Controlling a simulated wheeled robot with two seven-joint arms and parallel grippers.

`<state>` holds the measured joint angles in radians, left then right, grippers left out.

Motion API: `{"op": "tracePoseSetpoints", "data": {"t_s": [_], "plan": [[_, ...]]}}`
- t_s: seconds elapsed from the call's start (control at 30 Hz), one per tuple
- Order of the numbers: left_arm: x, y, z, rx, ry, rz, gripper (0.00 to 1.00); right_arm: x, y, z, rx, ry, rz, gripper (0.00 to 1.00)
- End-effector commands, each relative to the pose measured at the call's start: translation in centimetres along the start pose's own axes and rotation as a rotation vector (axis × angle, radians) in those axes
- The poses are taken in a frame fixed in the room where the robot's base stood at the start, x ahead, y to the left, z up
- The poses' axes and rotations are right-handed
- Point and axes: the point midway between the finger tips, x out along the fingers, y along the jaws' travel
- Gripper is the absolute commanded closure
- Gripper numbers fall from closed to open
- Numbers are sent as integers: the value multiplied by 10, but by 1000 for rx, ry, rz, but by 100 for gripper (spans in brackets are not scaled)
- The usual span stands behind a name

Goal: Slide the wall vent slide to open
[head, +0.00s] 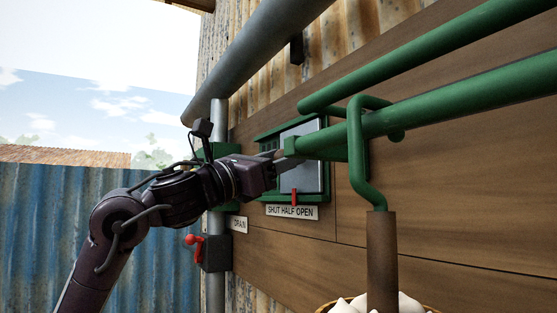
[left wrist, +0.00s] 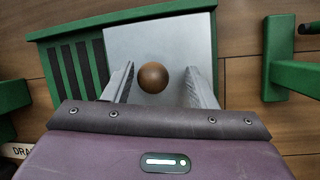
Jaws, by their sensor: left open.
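The wall vent is a green frame (left wrist: 40,36) with dark slats (left wrist: 78,68) showing at its left. Its slide is a grey metal plate (left wrist: 125,42) that covers the part right of the slats; it also shows in the head view (head: 312,177). A round brown knob (left wrist: 153,77) stands on the plate. My left gripper (left wrist: 160,70) is open, with one finger on each side of the knob and visible gaps to it. In the head view the gripper (head: 288,158) is at the plate and hides the knob. A red pointer (head: 294,196) hangs near the HALF word of the label (head: 290,212).
Green rails (head: 450,95) and a hanging hook with a brown handle (head: 382,255) are close on the right. A grey pipe (head: 255,55) runs above my left arm. A box with a red lever (head: 214,252) is below it, by the DRAIN label (head: 239,225). A basket of white items is at the bottom.

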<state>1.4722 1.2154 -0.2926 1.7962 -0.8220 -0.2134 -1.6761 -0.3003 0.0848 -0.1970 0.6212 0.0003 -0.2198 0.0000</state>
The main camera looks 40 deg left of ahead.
Motion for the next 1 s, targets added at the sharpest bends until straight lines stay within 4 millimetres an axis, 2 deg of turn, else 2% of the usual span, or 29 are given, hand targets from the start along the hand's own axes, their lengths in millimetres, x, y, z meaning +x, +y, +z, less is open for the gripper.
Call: {"op": "tracePoseSetpoints", "data": {"t_s": [0.17, 0.4, 0.6, 1.0], "plan": [[-8, 1, -1, 1, -3, 3, 48, 6, 2, 1, 0, -1, 2, 64], [-48, -1, -4, 4, -2, 3, 48, 32, -1, 3, 0, 0, 0, 64], [-72, -2, -2, 2, 0, 1, 48, 44, -8, 3, 0, 1, -9, 64], [-77, -2, 0, 1, 0, -1, 48, 44, -11, 2, -1, 1, -12, 64]]}}
